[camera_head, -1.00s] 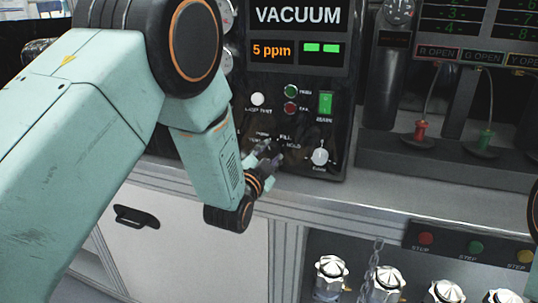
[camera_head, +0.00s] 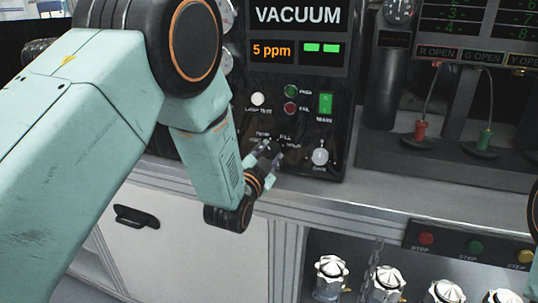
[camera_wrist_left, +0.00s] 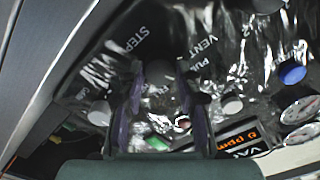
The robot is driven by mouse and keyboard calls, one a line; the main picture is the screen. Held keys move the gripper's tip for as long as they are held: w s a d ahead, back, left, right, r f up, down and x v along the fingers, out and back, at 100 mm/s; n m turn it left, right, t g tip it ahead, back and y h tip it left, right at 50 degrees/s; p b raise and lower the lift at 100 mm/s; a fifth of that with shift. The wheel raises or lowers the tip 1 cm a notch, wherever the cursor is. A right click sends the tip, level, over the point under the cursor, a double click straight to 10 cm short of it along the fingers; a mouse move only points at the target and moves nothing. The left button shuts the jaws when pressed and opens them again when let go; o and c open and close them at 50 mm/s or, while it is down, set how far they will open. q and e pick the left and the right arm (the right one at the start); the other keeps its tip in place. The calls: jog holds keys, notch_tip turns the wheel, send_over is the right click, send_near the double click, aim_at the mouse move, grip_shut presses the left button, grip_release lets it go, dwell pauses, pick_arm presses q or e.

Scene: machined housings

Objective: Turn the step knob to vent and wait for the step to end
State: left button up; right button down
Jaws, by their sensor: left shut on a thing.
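The pointer's exact setting cannot be read. My right gripper is not in view.
A second pale knob (camera_head: 320,157) sits just right of my gripper. A green rocker switch (camera_head: 325,103), a white button (camera_head: 257,99) and green and red lamps are above. Red and green fittings (camera_head: 421,131) stand at the right. The counter edge runs below.

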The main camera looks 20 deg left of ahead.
pick_arm(q)
jog(key=n, duration=0.4)
jog(key=shift+r, duration=0.1)
jog(key=shift+n, duration=1.9)
jog(key=o, duration=1.2)
jog(key=shift+w, duration=0.2)
jog(key=shift+c, duration=0.2)
jog(key=shift+s, duration=0.2)
